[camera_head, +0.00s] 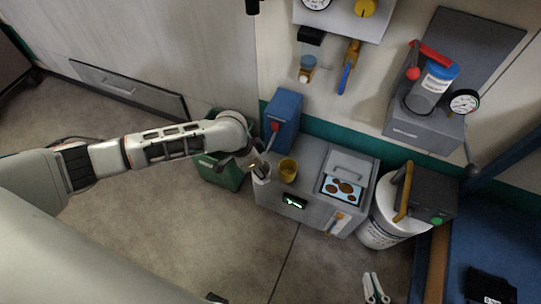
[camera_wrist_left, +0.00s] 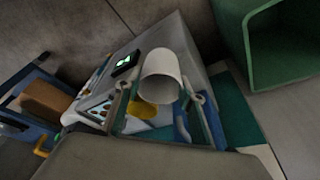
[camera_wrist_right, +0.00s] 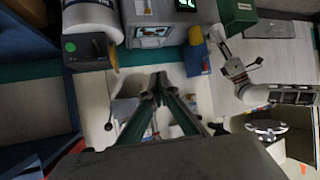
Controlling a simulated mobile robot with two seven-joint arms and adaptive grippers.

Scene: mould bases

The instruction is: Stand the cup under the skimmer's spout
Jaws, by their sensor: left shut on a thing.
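My left gripper (camera_head: 258,168) is shut on a white cup (camera_wrist_left: 162,72), with one finger on each side of it. In the head view the cup (camera_head: 262,174) is at the left front edge of a grey machine (camera_head: 317,160); I cannot tell whether it touches the surface. A blue upright box (camera_head: 284,112) with a red part stands behind it, perhaps the skimmer; I cannot make out its spout. A yellow cup-like part (camera_head: 289,166) is on the machine, right of the white cup. My right gripper (camera_head: 375,286) is shut and empty, away from the machine; its fingertips meet in the right wrist view (camera_wrist_right: 160,82).
A green bin (camera_head: 222,174) stands left of the machine, beside my left arm. A white drum (camera_head: 382,230) stands to its right. A blue bench (camera_head: 500,235) is at the far right. Gauges and hanging tools are on the wall.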

